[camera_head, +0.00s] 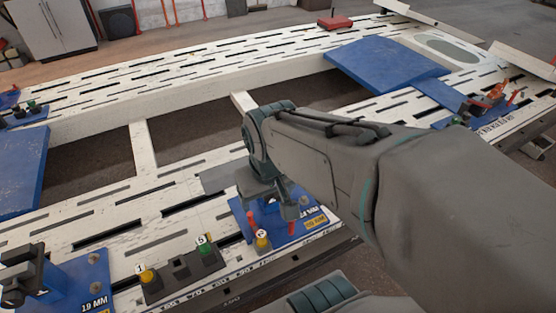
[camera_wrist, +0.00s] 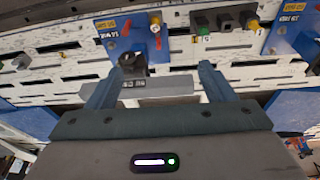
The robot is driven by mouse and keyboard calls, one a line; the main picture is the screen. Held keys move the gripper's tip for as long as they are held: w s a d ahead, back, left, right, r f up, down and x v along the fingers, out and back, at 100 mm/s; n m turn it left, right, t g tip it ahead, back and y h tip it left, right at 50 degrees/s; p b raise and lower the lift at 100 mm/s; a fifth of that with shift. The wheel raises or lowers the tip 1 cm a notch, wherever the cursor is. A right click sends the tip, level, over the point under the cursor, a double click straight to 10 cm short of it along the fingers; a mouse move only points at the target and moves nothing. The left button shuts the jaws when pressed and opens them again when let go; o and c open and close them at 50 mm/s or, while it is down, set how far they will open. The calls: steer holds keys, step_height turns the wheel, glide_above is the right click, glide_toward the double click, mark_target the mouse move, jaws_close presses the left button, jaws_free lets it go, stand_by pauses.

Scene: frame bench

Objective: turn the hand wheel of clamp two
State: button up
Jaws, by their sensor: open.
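The clamp beneath my gripper has a blue base plate (camera_head: 309,227) with red levers and a yellow knob (camera_head: 262,243), whose small tag is hard to read. In the wrist view the same blue plate (camera_wrist: 122,42) is at the upper left. A dark, round part that looks like its hand wheel (camera_wrist: 133,63) sits just beyond the left finger's tip. My gripper (camera_head: 270,198) is above the clamp in the head view and hides much of it. In the wrist view my gripper (camera_wrist: 160,78) is open, with nothing held between its fingers.
A knob block with a yellow knob tagged 1 (camera_head: 147,276) and a green knob tagged 5 (camera_head: 206,248) stands left of the clamp. Another blue clamp plate (camera_head: 85,280) is at the lower left. A grey flat bar (camera_wrist: 150,88) passes beneath the fingers.

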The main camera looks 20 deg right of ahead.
steer(key=w+d+f+n+g+h+b, duration=0.1)
steer(key=w+d+f, duration=0.1)
steer(key=d+f, duration=0.3)
steer(key=w+d+f+n+b, duration=0.1)
steer(key=w+d+f+b, duration=0.15)
steer(key=f, duration=0.45)
steer(key=t+y+b, duration=0.2)
steer(key=t+b, duration=0.9)
steer(key=t, duration=0.5)
glide_toward(277, 195)
steer(key=s+d+f, duration=0.2)
steer(key=w+b, duration=0.2)
steer(key=w, duration=0.2)
steer(key=w+b, duration=0.2)
steer(key=w, duration=0.3)
steer(key=w+b, duration=0.2)
steer(key=w, duration=0.2)
steer(key=shift+w+r, duration=0.25)
